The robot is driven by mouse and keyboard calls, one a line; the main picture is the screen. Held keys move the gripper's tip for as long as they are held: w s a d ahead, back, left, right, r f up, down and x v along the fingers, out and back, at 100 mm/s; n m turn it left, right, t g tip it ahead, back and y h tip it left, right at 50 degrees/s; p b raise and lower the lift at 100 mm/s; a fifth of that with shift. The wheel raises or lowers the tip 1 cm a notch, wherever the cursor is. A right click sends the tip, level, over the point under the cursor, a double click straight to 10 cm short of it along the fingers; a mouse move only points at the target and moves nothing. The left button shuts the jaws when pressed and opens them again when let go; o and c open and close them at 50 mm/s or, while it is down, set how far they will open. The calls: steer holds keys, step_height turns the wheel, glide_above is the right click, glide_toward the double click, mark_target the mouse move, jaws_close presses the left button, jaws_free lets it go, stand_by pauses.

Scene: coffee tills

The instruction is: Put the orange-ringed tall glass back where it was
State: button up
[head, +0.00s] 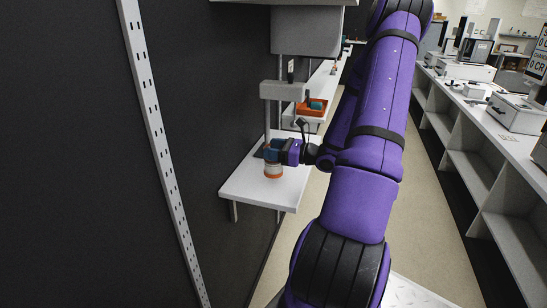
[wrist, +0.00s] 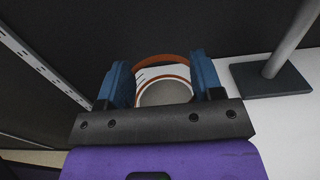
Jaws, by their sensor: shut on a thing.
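The orange-ringed tall glass (head: 273,168) is at the small white shelf table in the head view, with an orange band low on its side. In the wrist view the glass (wrist: 162,75) shows its orange rim and pale inside between two blue fingers. My gripper (head: 272,153) is shut on the glass from the right, around its upper part. The gripper (wrist: 161,88) fills the middle of the wrist view. The glass looks upright. I cannot tell whether its base touches the white surface.
The white shelf table (head: 245,187) has bare room at its front left. A grey stand base (wrist: 270,80) with a post is close to the right of the gripper in the wrist view. A dark wall (head: 80,150) is at left. An orange tray (head: 311,107) lies farther back.

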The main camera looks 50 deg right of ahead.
steer(key=shift+f, duration=1.45)
steer(key=o, duration=1.5)
steer(key=shift+f, duration=0.15)
steer(key=shift+c, duration=0.2)
